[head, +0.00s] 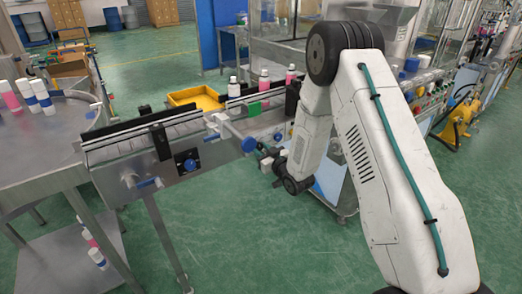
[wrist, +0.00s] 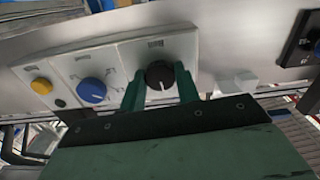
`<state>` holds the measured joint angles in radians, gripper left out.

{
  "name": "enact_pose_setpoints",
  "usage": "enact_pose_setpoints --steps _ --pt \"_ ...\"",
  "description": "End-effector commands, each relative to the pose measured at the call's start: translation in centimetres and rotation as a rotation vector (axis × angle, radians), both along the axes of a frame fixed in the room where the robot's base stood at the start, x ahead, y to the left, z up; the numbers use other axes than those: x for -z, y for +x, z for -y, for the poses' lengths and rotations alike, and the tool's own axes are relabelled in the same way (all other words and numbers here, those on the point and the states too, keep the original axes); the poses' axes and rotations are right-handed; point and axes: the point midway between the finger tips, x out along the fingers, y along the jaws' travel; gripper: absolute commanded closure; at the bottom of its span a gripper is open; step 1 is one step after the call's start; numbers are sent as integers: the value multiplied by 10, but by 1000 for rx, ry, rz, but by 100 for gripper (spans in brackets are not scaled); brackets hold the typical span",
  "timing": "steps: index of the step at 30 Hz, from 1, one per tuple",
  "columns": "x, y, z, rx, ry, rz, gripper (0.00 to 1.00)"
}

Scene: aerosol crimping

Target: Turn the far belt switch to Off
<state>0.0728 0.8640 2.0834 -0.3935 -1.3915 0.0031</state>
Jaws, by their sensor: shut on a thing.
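A black round switch knob (wrist: 159,75) with a white pointer mark sits on a pale control box in the wrist view. Its pointer faces roughly down in that picture, and the small label above it is too blurred to read. My gripper (wrist: 160,82) has its green fingers on both sides of this knob and is shut on it. In the head view my gripper (head: 266,158) is at the side of the conveyor (head: 215,150), and the knob it holds is hidden there.
Beside the held knob are a blue knob (wrist: 92,90) and a yellow button (wrist: 41,86). A dark switch plate (wrist: 300,40) is at the right. Bottles (head: 264,80) stand on the conveyor, with a yellow tray (head: 195,97) behind it. Open green floor lies in front.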

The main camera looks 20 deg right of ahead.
Motion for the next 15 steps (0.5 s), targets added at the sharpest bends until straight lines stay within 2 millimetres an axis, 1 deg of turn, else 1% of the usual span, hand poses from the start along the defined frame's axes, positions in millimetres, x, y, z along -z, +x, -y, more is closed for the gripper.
enact_pose_setpoints --steps 5,15 --pt "0 0 0 0 -111 35 91" --pt "0 0 1 0 -400 129 91"
